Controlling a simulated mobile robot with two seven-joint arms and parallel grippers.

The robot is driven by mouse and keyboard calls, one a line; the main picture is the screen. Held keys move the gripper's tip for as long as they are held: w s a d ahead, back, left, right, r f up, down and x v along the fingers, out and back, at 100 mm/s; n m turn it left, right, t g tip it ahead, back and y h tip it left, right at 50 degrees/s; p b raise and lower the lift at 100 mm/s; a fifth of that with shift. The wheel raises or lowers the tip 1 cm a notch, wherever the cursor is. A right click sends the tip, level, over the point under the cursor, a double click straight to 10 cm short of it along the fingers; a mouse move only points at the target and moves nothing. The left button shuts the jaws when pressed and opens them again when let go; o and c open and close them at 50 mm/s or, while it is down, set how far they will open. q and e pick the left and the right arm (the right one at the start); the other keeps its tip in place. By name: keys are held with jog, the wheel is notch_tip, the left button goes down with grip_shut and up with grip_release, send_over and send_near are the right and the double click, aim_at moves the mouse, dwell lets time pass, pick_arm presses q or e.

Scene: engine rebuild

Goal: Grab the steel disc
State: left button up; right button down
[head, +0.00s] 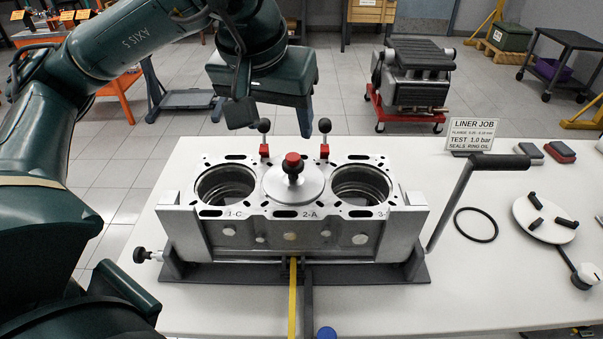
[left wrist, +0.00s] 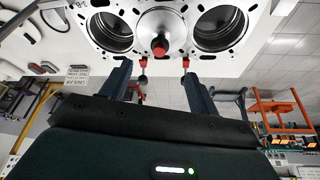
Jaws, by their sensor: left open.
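The steel disc (head: 291,183) lies flat over the middle bore of the engine block (head: 290,238), with a red-topped knob (head: 292,160) standing up at its centre. An open bore shows on each side of it. My left gripper (head: 275,120) is above and behind the block, pointing down, apart from the disc. My right gripper is not in view.
Two black-knobbed clamps with red bases (head: 264,138) (head: 324,138) stand at the block's back edge. A crank handle (head: 470,190) rises at its right. A black ring (head: 476,225), a white round plate (head: 545,218) and a sign (head: 473,134) are on the right of the white table (head: 230,307).

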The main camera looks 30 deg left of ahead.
pick_arm(q)
send_over(291, 160)
jog(key=s, duration=0.3)
notch_tip(291, 160, down, 6)
jog(key=shift+w+d+p+x, duration=0.1)
jog(key=shift+w+p+x, duration=0.05)
jog(key=shift+x, duration=0.9)
jog(key=shift+w+d+p+x, duration=0.1)
jog(key=shift+w+p+x, duration=0.05)
jog(key=shift+x, duration=0.95)
jog(key=shift+w+d+p+x, duration=0.1)
jog(key=shift+w+p+x, duration=0.05)
jog(key=shift+x, duration=0.9)
jog(key=shift+a+r, duration=0.1)
jog(key=shift+r, duration=0.05)
jog(key=shift+r, duration=0.1)
grip_shut()
